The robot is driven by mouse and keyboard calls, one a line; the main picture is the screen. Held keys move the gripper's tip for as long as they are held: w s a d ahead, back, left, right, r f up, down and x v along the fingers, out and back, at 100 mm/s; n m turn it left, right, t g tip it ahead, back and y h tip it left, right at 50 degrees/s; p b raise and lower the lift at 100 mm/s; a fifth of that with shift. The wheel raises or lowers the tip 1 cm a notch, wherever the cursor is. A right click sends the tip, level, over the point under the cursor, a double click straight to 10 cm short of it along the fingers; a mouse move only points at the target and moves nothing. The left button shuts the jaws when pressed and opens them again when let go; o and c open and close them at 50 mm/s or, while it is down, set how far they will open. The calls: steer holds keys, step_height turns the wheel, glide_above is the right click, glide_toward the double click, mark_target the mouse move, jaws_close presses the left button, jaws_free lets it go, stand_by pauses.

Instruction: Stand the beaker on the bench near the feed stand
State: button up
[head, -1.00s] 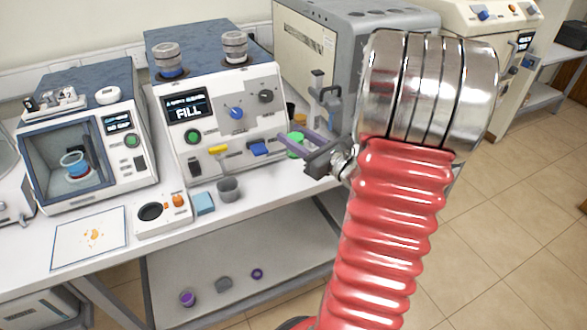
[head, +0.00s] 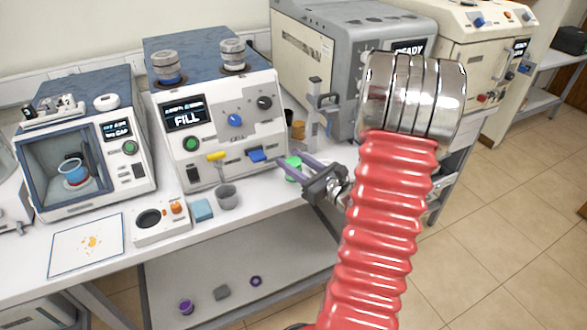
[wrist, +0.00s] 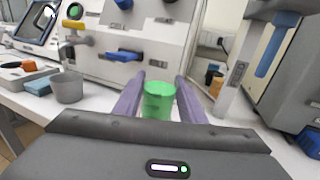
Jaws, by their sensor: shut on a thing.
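The beaker appears to be the green translucent cup (wrist: 158,101), upright between the purple fingers of my gripper (wrist: 160,84) in the wrist view. In the head view, the green beaker (head: 293,170) shows partly behind the fingers of my gripper (head: 291,161), which is shut on it. It is over the bench (head: 265,197), in front of the right side of the FILL machine. I cannot tell whether its base touches the bench. A grey upright stand with a lever (head: 315,110), likely the feed stand, is just behind and right of the beaker.
The FILL machine (head: 214,130) stands close behind. A grey cup (head: 227,196), a blue block (head: 202,210) and a small white device (head: 161,222) are left of my gripper. A brown jar (head: 298,130) is behind it. A large grey oven (head: 345,50) stands right.

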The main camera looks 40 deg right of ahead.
steer(key=shift+f, duration=1.4)
steer(key=o, duration=1.1)
steer(key=shift+f, duration=0.1)
steer(key=shift+o, duration=0.2)
steer(key=s, duration=1.2)
steer(key=shift+d, duration=0.2)
